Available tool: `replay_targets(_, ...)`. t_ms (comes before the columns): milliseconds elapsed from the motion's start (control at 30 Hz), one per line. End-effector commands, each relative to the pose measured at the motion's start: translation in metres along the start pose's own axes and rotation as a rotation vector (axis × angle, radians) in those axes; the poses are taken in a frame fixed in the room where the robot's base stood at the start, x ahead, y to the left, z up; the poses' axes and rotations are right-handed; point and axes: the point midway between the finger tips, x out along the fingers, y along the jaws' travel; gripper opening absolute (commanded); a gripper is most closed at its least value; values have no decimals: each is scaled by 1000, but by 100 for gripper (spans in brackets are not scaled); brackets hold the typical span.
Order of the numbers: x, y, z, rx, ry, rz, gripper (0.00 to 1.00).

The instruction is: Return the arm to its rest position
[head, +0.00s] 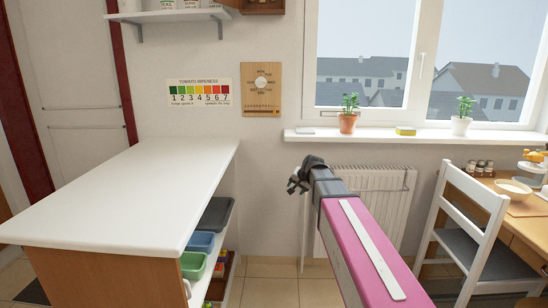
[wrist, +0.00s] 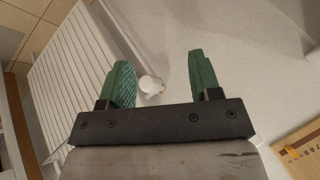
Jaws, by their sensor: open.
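My arm, with a pink link, reaches out in the head view toward the wall below the window. My gripper shows small at its end (head: 298,180), in front of the left side of the radiator. In the wrist view my gripper (wrist: 163,84) has two green fingers spread apart, with nothing held between them. Beyond the fingers are the pale wall and a small round white knob (wrist: 151,84), apart from the fingers.
A white-topped counter (head: 130,190) stands at left, with bins on shelves below. The radiator (head: 375,205) is behind my arm. A windowsill (head: 400,137) holds plants. A white chair (head: 470,225) and wooden table (head: 525,205) stand at right.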

Motion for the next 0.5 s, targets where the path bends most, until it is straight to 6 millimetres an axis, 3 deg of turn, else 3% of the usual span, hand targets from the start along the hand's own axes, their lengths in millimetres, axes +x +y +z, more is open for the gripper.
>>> replay_targets(33,4,26,28,-28,-31,42,58)
replay_targets(200,15,99,99,-137,-143,176,58)
replay_targets(400,12,177,182,-261,-296,316,58)
replay_targets(500,6,206,216,-313,-366,369,58)
